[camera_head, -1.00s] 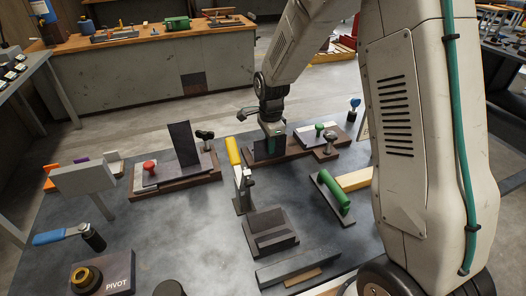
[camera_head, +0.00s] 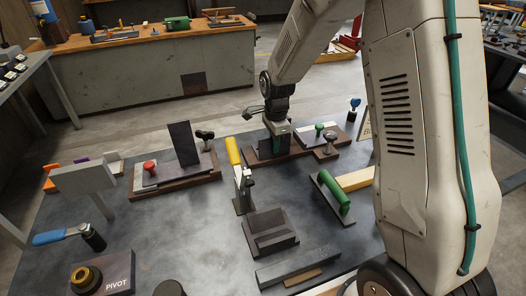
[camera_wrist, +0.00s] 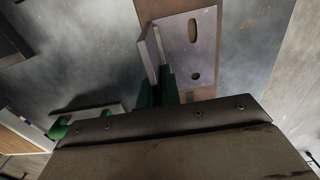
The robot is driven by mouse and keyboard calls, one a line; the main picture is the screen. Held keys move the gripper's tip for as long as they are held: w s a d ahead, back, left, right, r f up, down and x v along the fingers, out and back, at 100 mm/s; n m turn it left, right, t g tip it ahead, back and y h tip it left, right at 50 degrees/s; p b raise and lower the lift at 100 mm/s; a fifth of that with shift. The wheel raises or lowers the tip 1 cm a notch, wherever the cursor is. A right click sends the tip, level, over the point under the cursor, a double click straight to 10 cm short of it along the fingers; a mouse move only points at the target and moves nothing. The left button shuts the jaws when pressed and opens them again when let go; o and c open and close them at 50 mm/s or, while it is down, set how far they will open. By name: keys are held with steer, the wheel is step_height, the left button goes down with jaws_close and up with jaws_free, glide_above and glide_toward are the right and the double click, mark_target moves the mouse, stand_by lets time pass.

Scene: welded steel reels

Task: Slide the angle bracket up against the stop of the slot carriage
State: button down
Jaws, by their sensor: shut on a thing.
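The angle bracket (camera_wrist: 190,55) is a grey metal piece in the wrist view, with a slotted flat leg and an upright leg along its left side. My gripper (camera_wrist: 157,82) has green fingers closed on the upright leg. In the head view my gripper (camera_head: 280,147) points down at the dark bracket (camera_head: 264,149) on a brown base. The likely slot carriage (camera_head: 307,136), a light plate with a green knob, is just right of the gripper. I cannot make out its stop or whether the bracket touches it.
A brown fixture with a red knob (camera_head: 149,166) and a tall dark plate (camera_head: 184,143) stands to the left. A yellow-handled clamp (camera_head: 233,151) stands close in front. A green-handled piece (camera_head: 335,194) lies front right. Bare tabletop (camera_head: 180,225) shows at front left.

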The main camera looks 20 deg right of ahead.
steer(key=shift+d, duration=1.3)
steer(key=shift+d, duration=0.15)
steer(key=shift+d, duration=1.05)
steer(key=c, duration=1.5)
jaws_free()
